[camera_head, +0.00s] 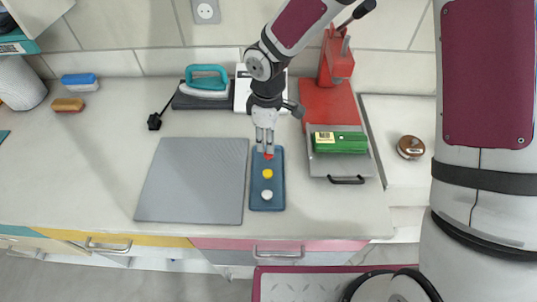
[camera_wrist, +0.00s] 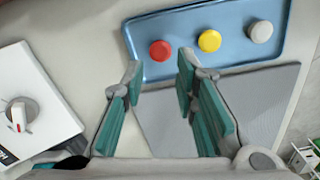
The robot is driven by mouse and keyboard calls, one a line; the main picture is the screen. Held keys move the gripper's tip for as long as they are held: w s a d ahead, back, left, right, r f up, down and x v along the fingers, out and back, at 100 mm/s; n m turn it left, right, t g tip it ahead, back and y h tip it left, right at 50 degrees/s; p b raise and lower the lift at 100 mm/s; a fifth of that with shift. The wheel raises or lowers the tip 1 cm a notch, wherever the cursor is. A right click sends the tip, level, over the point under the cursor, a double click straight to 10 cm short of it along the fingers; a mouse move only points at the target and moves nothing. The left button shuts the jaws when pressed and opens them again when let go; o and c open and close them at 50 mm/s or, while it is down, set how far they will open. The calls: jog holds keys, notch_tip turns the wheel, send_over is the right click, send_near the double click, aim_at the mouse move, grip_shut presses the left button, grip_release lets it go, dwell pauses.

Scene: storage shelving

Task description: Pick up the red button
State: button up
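A blue tray (camera_head: 267,199) lies on the counter right of a grey mat (camera_head: 193,180). It holds a red button (camera_head: 268,155), a yellow button (camera_head: 267,174) and a white button (camera_head: 267,195) in a row. In the wrist view the red button (camera_wrist: 160,50) sits at the left end of the row, near the tray's edge. My gripper (camera_wrist: 160,72) is open and empty, its fingertips apart, with the red button showing just beyond and between them. In the head view my gripper (camera_head: 264,148) is over the tray's far end and partly hides the red button.
A grey tray (camera_head: 342,166) with a green box (camera_head: 340,142) stands to the right. A red machine (camera_head: 325,95), a white scale-like device (camera_head: 242,92) and a teal iron (camera_head: 206,82) stand behind. The left counter is mostly clear.

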aim_at(268, 155)
notch_tip(268, 155, down, 4)
jog(key=shift+s+d+f+p, duration=0.1)
jog(key=shift+s+p, duration=0.05)
jog(key=shift+p, duration=0.35)
jog(key=shift+f, duration=0.5)
jog(key=c, duration=0.4)
